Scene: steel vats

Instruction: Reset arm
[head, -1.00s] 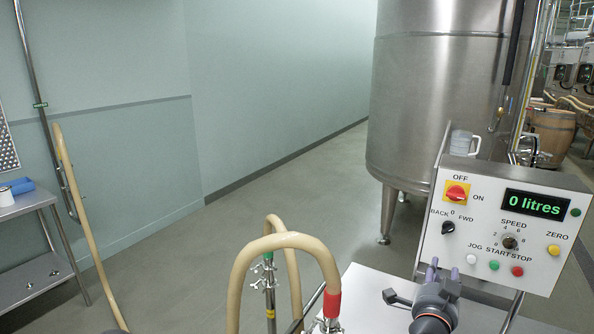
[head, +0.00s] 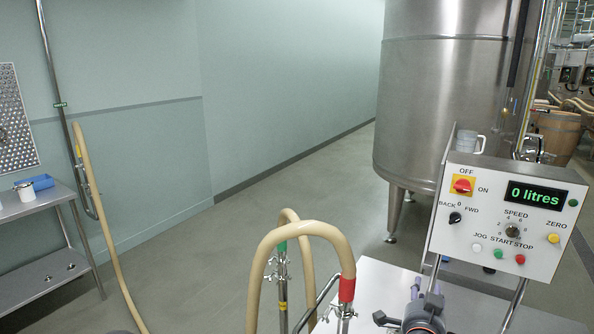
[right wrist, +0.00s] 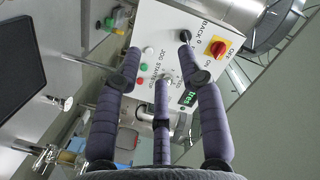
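My right gripper (head: 424,290) is at the bottom of the head view, just below the control panel (head: 497,215) and seen partly end-on. In the right wrist view its three purple padded fingers (right wrist: 160,62) are spread apart with nothing between them, and the panel (right wrist: 150,40) lies beyond the fingertips. The panel has a red and yellow switch (head: 463,186), a black knob (head: 455,218), several buttons and a green display (head: 535,196) reading "0 litres". My left gripper is not in view.
A tan hose (head: 262,262) with a red band arches left of my right gripper. A metal cart top (head: 465,305) lies below the panel. A large steel vat (head: 440,100) stands behind. A steel table (head: 40,205) and another hose (head: 100,205) are at the left. The middle floor is clear.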

